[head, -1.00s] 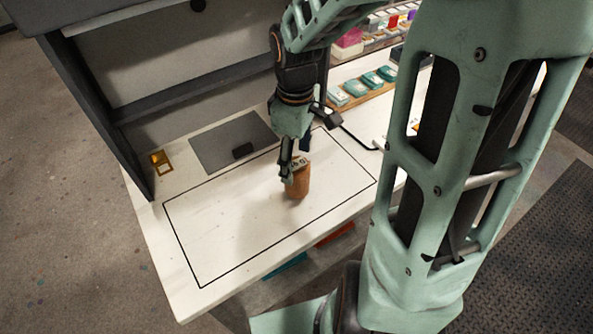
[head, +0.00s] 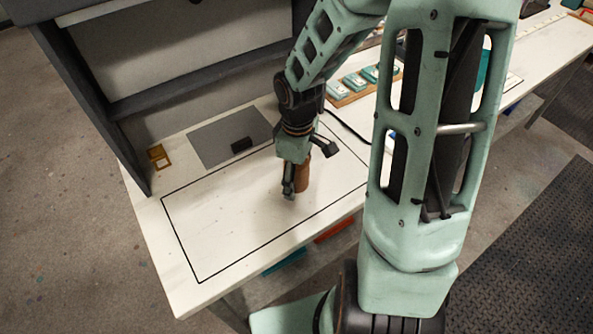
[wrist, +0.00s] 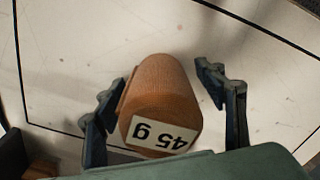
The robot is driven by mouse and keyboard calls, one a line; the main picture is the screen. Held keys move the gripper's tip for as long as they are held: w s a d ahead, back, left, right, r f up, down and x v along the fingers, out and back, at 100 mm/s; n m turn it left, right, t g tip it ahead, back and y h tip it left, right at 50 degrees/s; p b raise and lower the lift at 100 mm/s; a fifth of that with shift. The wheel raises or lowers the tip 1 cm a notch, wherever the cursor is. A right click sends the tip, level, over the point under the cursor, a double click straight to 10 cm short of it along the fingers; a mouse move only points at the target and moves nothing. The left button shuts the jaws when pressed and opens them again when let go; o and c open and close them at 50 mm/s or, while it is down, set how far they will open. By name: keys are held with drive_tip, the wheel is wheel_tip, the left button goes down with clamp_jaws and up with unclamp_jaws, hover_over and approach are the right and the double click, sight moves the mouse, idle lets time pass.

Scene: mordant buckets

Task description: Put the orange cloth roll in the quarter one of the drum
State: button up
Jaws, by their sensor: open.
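The orange cloth roll (head: 303,174) stands upright on the white table inside the black outline, partly hidden behind my gripper in the head view. In the wrist view the roll (wrist: 158,92) shows a white "45 g" label. My gripper (head: 290,190) points down at the roll. In the wrist view my gripper (wrist: 160,79) is open, with one finger on each side of the roll. A gap shows on the right side; the left finger is close to the roll, and I cannot tell if it touches. I cannot make out the drum in either view.
A grey mat (head: 230,138) with a small black block (head: 242,144) lies behind the outline. A small amber frame (head: 159,156) sits at the left, by the dark shelf unit. A wooden tray of teal-and-white packets (head: 354,84) stands at the back. The outlined area's left part is clear.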

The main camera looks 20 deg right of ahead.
drive_tip(key=c, duration=1.4)
drive_tip(key=shift+r, duration=0.15)
